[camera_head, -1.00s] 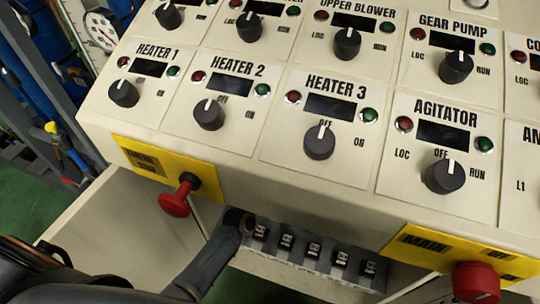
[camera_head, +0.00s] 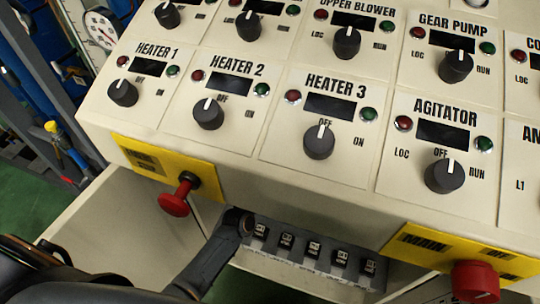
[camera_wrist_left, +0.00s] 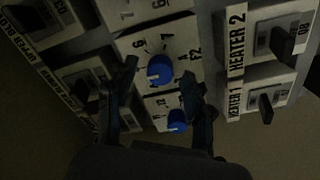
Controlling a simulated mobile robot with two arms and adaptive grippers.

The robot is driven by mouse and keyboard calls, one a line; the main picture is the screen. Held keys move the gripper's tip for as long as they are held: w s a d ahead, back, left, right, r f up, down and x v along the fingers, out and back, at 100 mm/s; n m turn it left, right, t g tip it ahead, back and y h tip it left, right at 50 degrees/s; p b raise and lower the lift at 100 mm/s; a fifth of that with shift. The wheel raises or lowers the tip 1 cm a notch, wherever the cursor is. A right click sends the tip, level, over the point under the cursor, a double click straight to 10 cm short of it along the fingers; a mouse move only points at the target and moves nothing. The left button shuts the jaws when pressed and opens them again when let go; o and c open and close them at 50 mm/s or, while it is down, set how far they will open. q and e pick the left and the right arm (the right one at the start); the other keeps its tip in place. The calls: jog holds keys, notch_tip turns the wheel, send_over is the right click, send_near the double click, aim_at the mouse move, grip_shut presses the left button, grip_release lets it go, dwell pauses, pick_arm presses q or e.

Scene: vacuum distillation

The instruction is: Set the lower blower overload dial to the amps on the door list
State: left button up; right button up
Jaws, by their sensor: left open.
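In the left wrist view, a blue dial (camera_wrist_left: 160,70) sits on a white plate with numbers around it. A second blue dial (camera_wrist_left: 178,124) is on the plate beneath it. My left gripper (camera_wrist_left: 161,76) is open, with its two dark fingers on either side of the first dial. I cannot tell whether they touch it. The view is dim, and the dial settings and full plate labels are not readable. In the head view my left arm reaches under the panel front, and its fingers cannot be made out. No readable door list shows. My right gripper is not in view.
Breakers labelled HEATER 2 (camera_wrist_left: 268,37) and HEATER 1 (camera_wrist_left: 265,97) stand right of the dials; UPPER BLOWER (camera_wrist_left: 37,20) is at left. The sloped panel (camera_head: 230,165) overhangs, with a red knob (camera_head: 174,204), a main switch (camera_head: 474,282) and a terminal strip (camera_head: 300,262).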

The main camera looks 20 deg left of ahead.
pick_arm(q)
jog(key=s, duration=1.1)
jog(key=shift+s+a+f, duration=0.15)
jog(key=shift+s+a, duration=0.15)
jog(key=shift+s, duration=0.1)
